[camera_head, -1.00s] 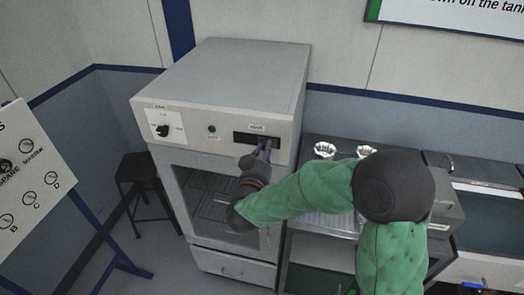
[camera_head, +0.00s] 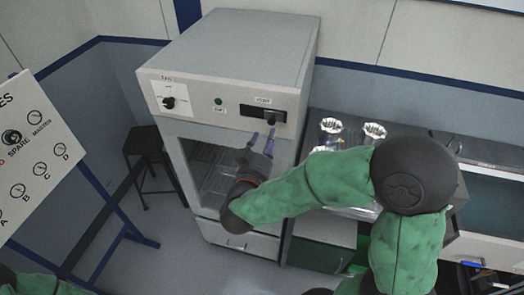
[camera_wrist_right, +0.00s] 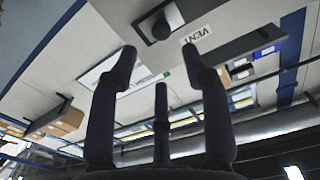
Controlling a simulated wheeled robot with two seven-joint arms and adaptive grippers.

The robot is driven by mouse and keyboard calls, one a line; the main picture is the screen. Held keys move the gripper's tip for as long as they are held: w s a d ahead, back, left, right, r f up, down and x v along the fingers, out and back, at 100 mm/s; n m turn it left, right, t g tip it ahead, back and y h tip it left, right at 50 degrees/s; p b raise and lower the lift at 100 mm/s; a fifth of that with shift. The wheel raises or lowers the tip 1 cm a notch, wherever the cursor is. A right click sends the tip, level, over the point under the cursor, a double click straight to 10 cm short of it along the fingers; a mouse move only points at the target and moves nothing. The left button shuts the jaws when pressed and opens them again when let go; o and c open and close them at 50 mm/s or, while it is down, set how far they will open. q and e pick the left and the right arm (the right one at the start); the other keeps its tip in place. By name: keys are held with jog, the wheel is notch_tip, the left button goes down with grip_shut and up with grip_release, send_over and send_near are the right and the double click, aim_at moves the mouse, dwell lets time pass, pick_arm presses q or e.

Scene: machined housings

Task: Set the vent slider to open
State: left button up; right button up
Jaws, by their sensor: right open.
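The vent slider is a dark knob (camera_head: 271,119) in a black slot plate (camera_head: 250,111) on the front panel of a grey cabinet, under a VENT label (camera_head: 263,100). The knob sits toward the right end of the slot. In the right wrist view the knob (camera_wrist_right: 161,29) stands out beyond the fingertips, close to the label (camera_wrist_right: 197,34). My right gripper (camera_head: 262,136) is open and empty, just below the slot and apart from the knob; its spread fingers (camera_wrist_right: 159,65) show in the wrist view. My left gripper is not in view.
The same panel holds a rotary knob (camera_head: 168,102) and a green lamp (camera_head: 218,101). The cabinet's glass door (camera_head: 208,170) is below. Metal parts (camera_head: 330,130) stand on the bench at right.

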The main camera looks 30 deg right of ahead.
jog(key=shift+v, duration=2.15)
jog(key=shift+d, duration=0.1)
jog(key=w+a+f+n+y+b, duration=0.2)
jog(key=w+a+f+y+b, duration=0.15)
jog(key=f, duration=0.75)
jog(key=w+a+f+n+g+y+b, duration=0.1)
jog(key=w+a+f+n+y+b, duration=0.2)
jog(key=f, duration=0.8)
jog(key=w+a+f+n+y+b, duration=0.1)
jog(key=w+a+f+y+b, duration=0.3)
jog(key=f, duration=0.7)
jog(key=s+a+f+g+y+b, duration=0.3)
jog(key=s+f, duration=0.7)
jog(key=f, duration=0.4)
jog(key=s+a+f+n+g+y+b, duration=0.1)
jog(key=s+a+f+g+y+b, duration=0.1)
jog(key=s+a+f+g+y, duration=0.2)
jog(key=s+a+f+g, duration=0.1)
jog(key=s+f, duration=0.2)
jog(key=f, duration=0.2)
jog(key=s+f+g, duration=0.2)
jog(key=s+f, duration=0.2)
jog(key=f, duration=0.2)
jog(key=shift+s+a+f+n+b, duration=0.25)
jog(key=shift+a+f+n+b, duration=0.05)
jog(key=shift+a+f+b, duration=0.1)
